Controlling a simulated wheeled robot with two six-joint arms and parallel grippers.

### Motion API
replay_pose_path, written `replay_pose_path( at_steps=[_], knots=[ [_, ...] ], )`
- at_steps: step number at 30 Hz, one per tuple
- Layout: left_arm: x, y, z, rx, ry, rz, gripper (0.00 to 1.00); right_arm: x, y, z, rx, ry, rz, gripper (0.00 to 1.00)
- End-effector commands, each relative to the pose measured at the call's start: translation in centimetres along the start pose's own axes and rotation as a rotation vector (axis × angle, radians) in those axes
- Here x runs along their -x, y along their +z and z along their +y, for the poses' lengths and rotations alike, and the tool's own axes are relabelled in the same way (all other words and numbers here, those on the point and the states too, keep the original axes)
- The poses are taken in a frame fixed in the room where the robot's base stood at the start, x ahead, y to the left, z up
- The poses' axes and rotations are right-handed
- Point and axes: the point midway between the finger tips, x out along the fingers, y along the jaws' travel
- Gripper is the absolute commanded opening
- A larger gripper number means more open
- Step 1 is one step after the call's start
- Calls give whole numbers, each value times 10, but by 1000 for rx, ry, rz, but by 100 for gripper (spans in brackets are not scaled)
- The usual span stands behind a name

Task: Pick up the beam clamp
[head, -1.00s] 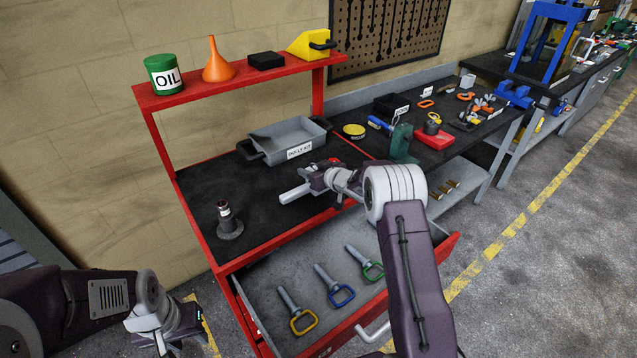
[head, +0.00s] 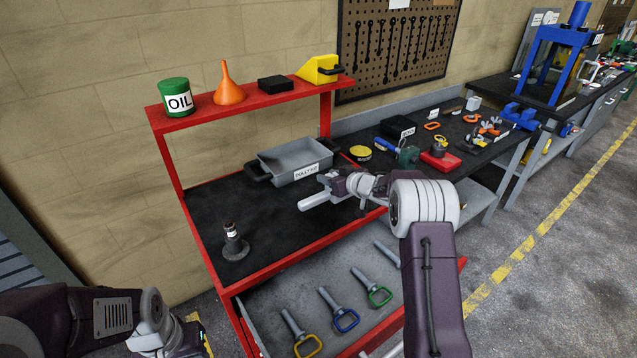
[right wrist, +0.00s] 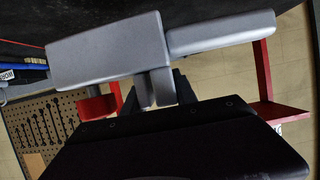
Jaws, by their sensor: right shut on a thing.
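My right gripper (head: 330,192) is above the right part of the cart's black worktop, in front of the grey tray. It is shut on a light grey, blocky piece (head: 313,203) that I take to be the beam clamp; no label on it shows. In the right wrist view the grey piece (right wrist: 110,52) spans the top of the picture, a thick block at left and a thinner bar at right. The fingertips are partly hidden behind it. My left gripper (head: 180,345) is low at the left, partly cut off by the bottom edge, and its jaws are unclear.
The grey tray (head: 262,172) and a dark flanged post (head: 234,247) stand on the cart. Below, the open drawer holds pins with yellow, blue and green handles. The red upper shelf (head: 190,122) carries an oil can, funnel and boxes. A cluttered bench (head: 455,190) adjoins at right.

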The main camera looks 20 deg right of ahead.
Motion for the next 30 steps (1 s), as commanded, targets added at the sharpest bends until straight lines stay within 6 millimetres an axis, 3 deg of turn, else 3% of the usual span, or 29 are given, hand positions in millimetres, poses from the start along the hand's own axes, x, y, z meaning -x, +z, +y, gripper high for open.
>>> replay_pose_path(
  at_steps=[7,15,20,23,30],
  knots=[
    [13,-1,0,0,0,0,40,40,-22,42,2,5,6,0],
    [16,-2,0,0,0,0,40,58,-27,60,2,1,5,0],
    [16,-2,0,0,0,0,40,59,-28,60,6,-9,4,0],
    [16,-2,0,0,0,0,40,60,-15,50,10,-28,2,0],
    [-12,1,0,0,0,0,40,99,7,30,20,-36,7,0]
  ],
)
